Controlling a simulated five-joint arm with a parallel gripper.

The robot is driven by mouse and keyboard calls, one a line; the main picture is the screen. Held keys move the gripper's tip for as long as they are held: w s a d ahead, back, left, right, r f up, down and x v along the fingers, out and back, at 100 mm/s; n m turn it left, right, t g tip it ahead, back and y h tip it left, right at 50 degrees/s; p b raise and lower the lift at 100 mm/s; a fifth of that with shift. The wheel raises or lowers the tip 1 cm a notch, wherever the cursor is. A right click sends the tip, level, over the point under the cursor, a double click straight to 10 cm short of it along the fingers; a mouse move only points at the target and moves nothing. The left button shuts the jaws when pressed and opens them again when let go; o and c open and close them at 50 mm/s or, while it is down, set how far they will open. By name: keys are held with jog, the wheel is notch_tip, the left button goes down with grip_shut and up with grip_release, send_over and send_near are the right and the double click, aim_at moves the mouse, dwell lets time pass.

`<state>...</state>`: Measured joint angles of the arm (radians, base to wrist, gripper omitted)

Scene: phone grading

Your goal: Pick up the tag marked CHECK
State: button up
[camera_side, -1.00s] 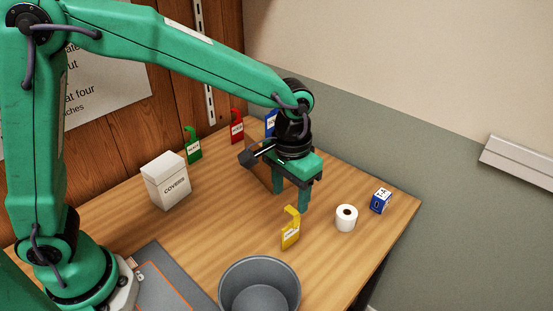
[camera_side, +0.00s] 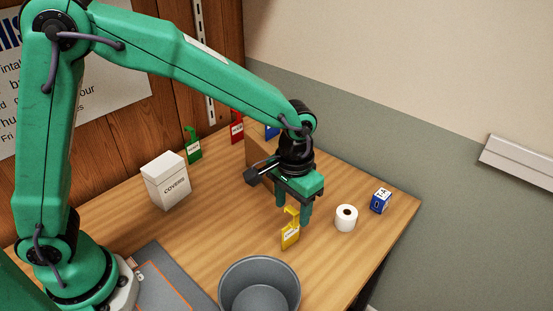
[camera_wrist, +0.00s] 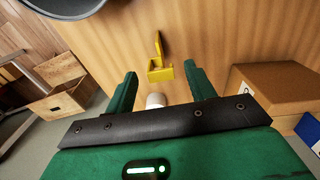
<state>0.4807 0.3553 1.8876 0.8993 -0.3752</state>
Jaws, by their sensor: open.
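A yellow tag (camera_side: 290,238) with a hook-shaped top stands on the table; its white label is too small to read surely. Green (camera_side: 193,150), red (camera_side: 236,132) and blue (camera_side: 271,132) tags stand further back, the blue one partly hidden by my arm. I cannot tell from the labels which says CHECK. My gripper (camera_side: 293,208) is open and empty, pointing down just behind and above the yellow tag. In the wrist view, the yellow tag (camera_wrist: 160,74) shows between and a little beyond the fingertips.
A grey bin (camera_side: 259,287) stands in front, a white COVERS box (camera_side: 167,182) at left. A white roll (camera_side: 346,218) and a blue box (camera_side: 381,201) are right of my gripper. A brown box (camera_side: 258,165) is behind it.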

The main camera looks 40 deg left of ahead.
aim_at(291, 229)
jog(key=shift+f, duration=2.3)
jog(key=c, duration=1)
